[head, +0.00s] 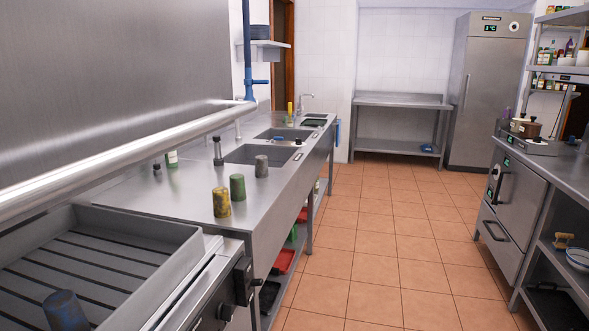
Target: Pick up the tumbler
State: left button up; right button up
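Several tumbler-like cylinders are in the head view, and I cannot tell which one the task means. A worn dark blue one (65,311) stands on the slatted grill (140,262) at the lower left, cut off by the bottom edge. Neither of my grippers is in view.
The grill has raised walls, with control knobs (243,280) on its front. A thick steel pipe (120,156) runs above the grill and counter. Sinks (250,153) lie farther along. The tiled floor (385,250) is clear, with an oven (513,196) at right.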

aim_at(260, 161)
jog(key=z, duration=0.55)
jog(key=i, duration=3.1)
jog(key=u, duration=1.2)
